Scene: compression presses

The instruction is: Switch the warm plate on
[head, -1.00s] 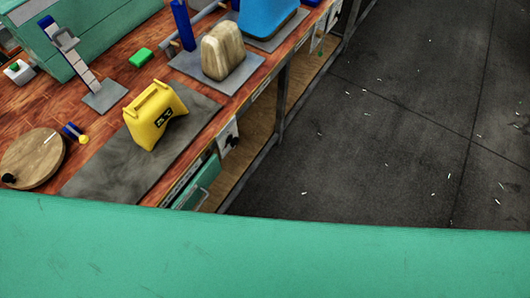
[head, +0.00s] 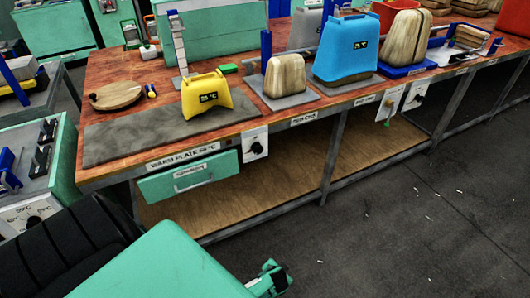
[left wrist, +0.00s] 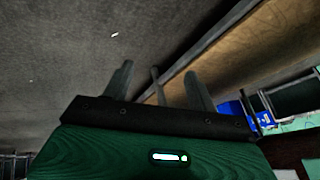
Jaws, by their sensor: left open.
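The warm plate (head: 125,140) is a flat grey slab at the front left of the wooden bench in the head view, labelled on the bench's front edge. My right gripper does not show.
A green drawer (head: 189,177) hangs under the plate. A blue press block (head: 346,48) and a wooden one (head: 285,75) stand further right. More knob boxes (head: 415,94) line the bench front. The floor at right is clear.

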